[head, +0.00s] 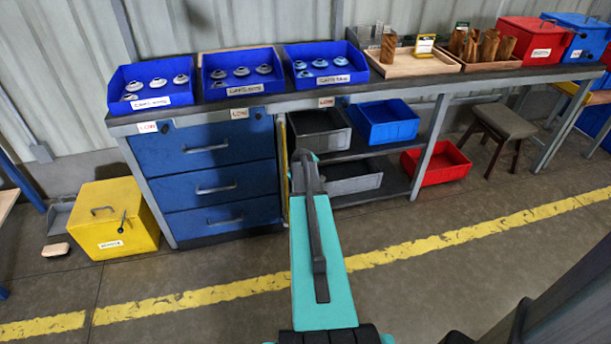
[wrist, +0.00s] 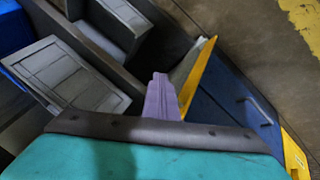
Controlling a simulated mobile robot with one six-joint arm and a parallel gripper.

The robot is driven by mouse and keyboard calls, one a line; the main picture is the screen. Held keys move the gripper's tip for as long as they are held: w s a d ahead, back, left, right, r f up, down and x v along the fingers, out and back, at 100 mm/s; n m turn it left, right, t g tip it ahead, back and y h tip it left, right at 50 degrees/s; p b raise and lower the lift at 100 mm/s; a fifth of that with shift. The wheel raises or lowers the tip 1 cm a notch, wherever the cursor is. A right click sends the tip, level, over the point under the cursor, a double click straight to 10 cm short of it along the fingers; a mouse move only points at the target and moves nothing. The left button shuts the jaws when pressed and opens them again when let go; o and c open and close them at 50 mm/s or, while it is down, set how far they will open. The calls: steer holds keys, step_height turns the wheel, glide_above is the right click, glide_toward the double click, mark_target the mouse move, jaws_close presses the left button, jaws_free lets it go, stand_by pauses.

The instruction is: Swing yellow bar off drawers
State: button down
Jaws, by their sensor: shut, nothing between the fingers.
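The blue drawer cabinet (head: 205,180) stands under the left part of the bench, with three drawers and grey handles. Its fronts are uncovered in the head view. The yellow bar (head: 285,170) shows as a thin upright strip at the cabinet's right edge, partly hidden by my arm. In the wrist view the yellow bar (wrist: 198,78) stands out at an angle beside the blue drawer fronts (wrist: 225,108). My gripper (wrist: 162,82) is shut and empty, its purple fingers close beside the bar. I cannot tell whether they touch it. My arm mostly hides the gripper in the head view.
Grey bins (head: 350,177), a blue bin (head: 387,122) and a red bin (head: 437,163) sit right of the cabinet. A yellow box (head: 112,225) stands on the floor at left. Blue trays (head: 150,100) line the bench top. The floor before the drawers is clear.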

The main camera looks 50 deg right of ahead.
steer(key=s+a+r, duration=0.3)
steer(key=s+r, duration=0.5)
steer(key=r, duration=0.1)
steer(key=shift+a+p, duration=0.4)
stand_by(0.6)
